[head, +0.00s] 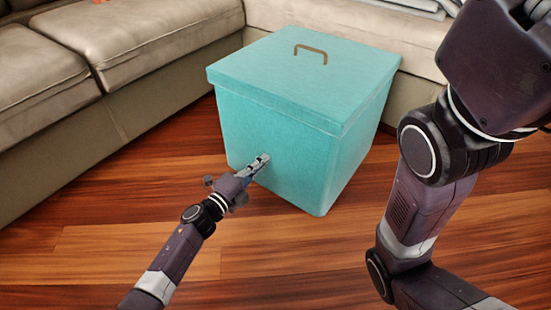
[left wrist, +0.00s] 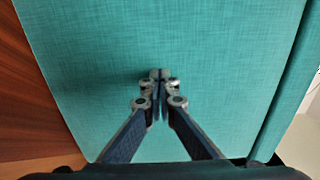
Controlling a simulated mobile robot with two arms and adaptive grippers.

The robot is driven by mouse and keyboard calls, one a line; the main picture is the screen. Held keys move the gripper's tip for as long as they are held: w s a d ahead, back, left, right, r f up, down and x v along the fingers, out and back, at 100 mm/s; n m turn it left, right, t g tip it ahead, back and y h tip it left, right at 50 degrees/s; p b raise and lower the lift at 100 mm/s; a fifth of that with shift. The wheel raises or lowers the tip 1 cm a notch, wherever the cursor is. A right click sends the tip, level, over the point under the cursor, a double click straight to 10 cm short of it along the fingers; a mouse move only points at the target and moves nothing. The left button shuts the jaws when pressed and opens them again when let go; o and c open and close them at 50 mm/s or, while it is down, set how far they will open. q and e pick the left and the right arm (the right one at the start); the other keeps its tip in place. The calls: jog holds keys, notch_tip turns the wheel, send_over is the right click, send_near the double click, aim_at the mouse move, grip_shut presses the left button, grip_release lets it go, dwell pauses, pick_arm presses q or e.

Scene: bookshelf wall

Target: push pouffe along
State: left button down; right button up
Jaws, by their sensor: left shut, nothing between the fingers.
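The pouffe (head: 290,130) is a teal, box-shaped piece with a lid and a brown handle (head: 311,52) on top. It stands upright on the wood floor, close to the sofa. My left gripper (head: 262,160) is shut and empty, with its fingertips at the pouffe's front left face. In the left wrist view the shut fingers (left wrist: 160,78) point straight at the teal fabric (left wrist: 230,70), which fills most of the picture. They look to be at or very near the surface; I cannot tell if they press on it. My right gripper is out of view.
A beige corner sofa (head: 130,30) runs along the left and behind the pouffe. Its back section (head: 415,100) is close behind the pouffe. The wood floor (head: 270,255) is clear in front. My right arm fills the right side.

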pick_arm(q)
jog(key=shift+b+x, duration=1.5)
jog(key=shift+x, duration=1.6)
jog(key=s+a+p, duration=0.1)
jog(key=s+a+r+p, duration=0.1)
jog(key=p, duration=0.1)
jog(key=s+a+r+p, duration=0.1)
jog(key=s+p, duration=0.1)
jog(key=shift+s+a+r, duration=0.1)
jog(key=shift+s+a, duration=0.1)
jog(key=shift+s, duration=0.05)
jog(key=shift+s+a, duration=0.2)
jog(key=shift+s, duration=0.05)
